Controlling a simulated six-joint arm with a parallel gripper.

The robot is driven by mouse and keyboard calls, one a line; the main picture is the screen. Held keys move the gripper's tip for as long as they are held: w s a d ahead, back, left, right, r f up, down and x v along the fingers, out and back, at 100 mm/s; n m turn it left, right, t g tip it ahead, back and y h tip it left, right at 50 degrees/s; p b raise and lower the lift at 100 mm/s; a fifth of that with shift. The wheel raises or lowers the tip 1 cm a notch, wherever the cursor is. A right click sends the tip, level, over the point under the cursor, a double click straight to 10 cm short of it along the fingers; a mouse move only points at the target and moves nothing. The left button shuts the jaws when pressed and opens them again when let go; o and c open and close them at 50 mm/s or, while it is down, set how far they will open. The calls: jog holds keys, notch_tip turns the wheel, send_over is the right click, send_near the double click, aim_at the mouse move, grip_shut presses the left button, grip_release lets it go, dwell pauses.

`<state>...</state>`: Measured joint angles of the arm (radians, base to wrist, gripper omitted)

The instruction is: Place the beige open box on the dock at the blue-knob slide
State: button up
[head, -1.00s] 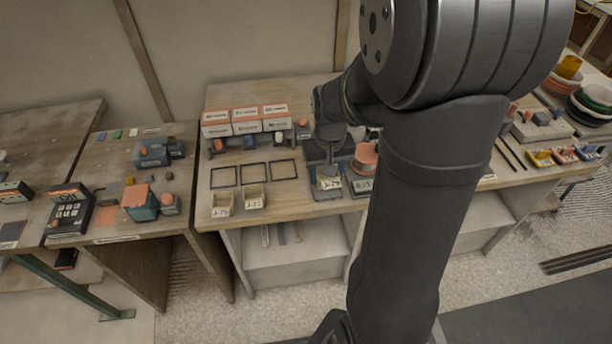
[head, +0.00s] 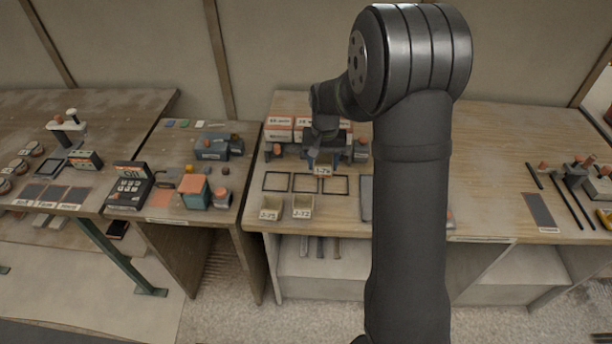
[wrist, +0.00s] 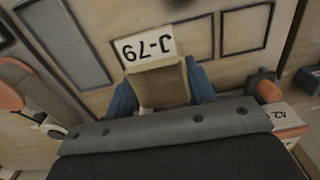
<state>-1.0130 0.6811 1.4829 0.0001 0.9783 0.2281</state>
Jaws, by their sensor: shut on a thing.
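My gripper (head: 322,152) is shut on the beige open box (wrist: 165,85), which has a white label reading J-79. The blue fingers grip it on two sides in the wrist view. In the head view the box (head: 322,171) hangs above the bench in front of the white-and-orange dispensers (head: 278,126). Three black-outlined squares (head: 276,181) lie in a row on the bench, and two show beyond the box in the wrist view (wrist: 247,30). The arm hides much of the dispenser fronts, and I cannot make out the blue knob.
Two beige boxes (head: 270,209) (head: 302,207) stand at the bench's front edge. A grey tray (wrist: 65,42) lies beside the squares. An orange-topped knob (wrist: 268,88) stands near the gripper. The bench to the right of my arm has a wide clear stretch.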

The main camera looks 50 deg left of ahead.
send_over(306, 184)
notch_tip(306, 184, down, 3)
jog(key=shift+f, duration=2)
jog(key=shift+f, duration=0.1)
jog(key=o, duration=1)
jog(key=shift+f, duration=0.1)
jog(key=shift+c, duration=0.2)
notch_tip(306, 184, up, 12)
jog(key=shift+r, duration=0.2)
notch_tip(306, 184, down, 12)
jog(key=shift+f, duration=0.25)
jog(key=shift+r, duration=2.15)
